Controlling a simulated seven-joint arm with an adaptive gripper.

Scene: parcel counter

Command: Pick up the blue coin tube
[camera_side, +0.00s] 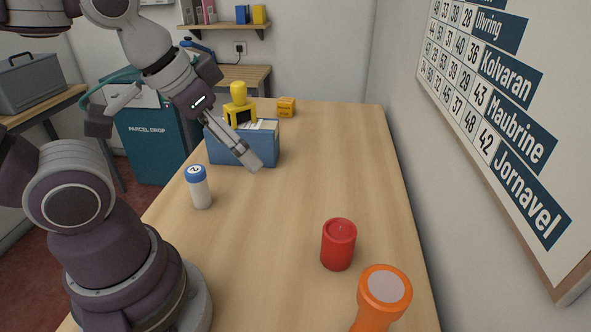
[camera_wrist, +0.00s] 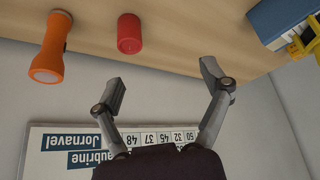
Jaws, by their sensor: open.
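A white tube with a blue cap (camera_side: 200,190), the only thing here that looks like the blue coin tube, stands upright on the left part of the counter, near my base. It does not show in the wrist view. My gripper (camera_side: 247,155) is above the counter, to the right of and farther back than the tube, and overlaps the blue box in the side view. In the wrist view my gripper (camera_wrist: 163,82) has its two fingers wide apart with nothing between them.
A blue box of cards (camera_side: 228,150) with a yellow stamp-like object (camera_side: 239,92) stands toward the back. An orange box (camera_side: 286,107) is behind it. A red cylinder (camera_side: 338,245) and an orange torch (camera_side: 384,292) stand at front right. The counter's middle (camera_side: 300,180) is clear.

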